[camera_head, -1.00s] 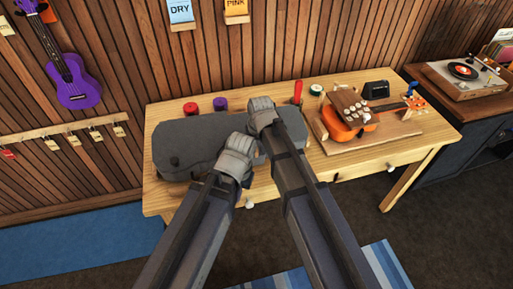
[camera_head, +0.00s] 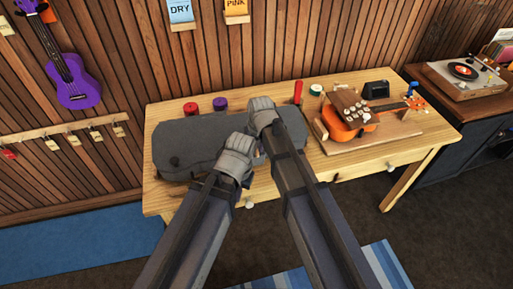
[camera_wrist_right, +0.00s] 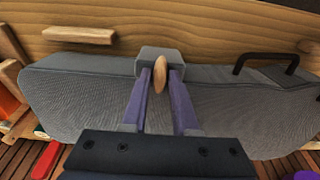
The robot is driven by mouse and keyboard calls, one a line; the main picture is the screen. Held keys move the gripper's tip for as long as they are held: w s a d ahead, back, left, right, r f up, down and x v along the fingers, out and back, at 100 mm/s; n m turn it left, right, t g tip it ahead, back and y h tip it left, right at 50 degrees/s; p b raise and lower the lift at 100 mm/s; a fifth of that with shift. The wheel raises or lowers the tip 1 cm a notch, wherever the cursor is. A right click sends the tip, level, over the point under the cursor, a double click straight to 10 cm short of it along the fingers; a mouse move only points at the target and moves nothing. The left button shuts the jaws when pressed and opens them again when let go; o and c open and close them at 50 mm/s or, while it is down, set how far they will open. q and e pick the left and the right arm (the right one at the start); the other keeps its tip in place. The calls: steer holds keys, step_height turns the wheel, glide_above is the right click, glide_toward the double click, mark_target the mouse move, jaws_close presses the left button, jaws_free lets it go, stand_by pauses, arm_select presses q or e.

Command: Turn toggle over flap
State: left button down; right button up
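A grey instrument case (camera_head: 195,138) lies on the wooden workbench, and its side fills much of the right wrist view (camera_wrist_right: 85,100). A small grey flap (camera_wrist_right: 146,58) sits at the case's edge there. A pale wooden oval toggle (camera_wrist_right: 160,73) stands in front of the flap, long axis roughly upright in the picture. My right gripper (camera_wrist_right: 161,84) has one finger on each side of the toggle, with narrow gaps showing. In the head view, my right gripper (camera_head: 263,112) is over the case. My left gripper (camera_head: 237,158) is at the case's near side; its fingers are hidden.
The case has a black handle (camera_wrist_right: 266,58). Red (camera_head: 190,108) and purple (camera_head: 220,103) spools stand behind it, with a red-handled tool (camera_head: 298,92) to the right. An orange ukulele (camera_head: 345,127) lies on a board further right. My two forearms are close together.

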mark_target(258, 155)
steer(key=o, duration=0.3)
steer(key=shift+o, duration=0.2)
steer(key=r+p, duration=0.2)
steer(key=s+r+p, duration=0.1)
steer(key=r+p, duration=0.4)
steer(key=shift+s+d+r+p, duration=0.2)
steer(key=shift+s+r+p, duration=0.05)
steer(key=shift+r+p, duration=0.15)
steer(key=shift+f, duration=0.1)
steer(key=shift+s, duration=0.15)
steer(key=s+d+g+h, duration=0.1)
steer(key=s+d, duration=0.1)
steer(key=s, duration=0.6)
steer(key=s+d+g+h, duration=0.1)
steer(key=s+d, duration=0.2)
steer(key=s, duration=0.6)
steer(key=shift+d+n+g, duration=0.25)
steer(key=shift+n+g, duration=0.05)
steer(key=shift+n, duration=0.1)
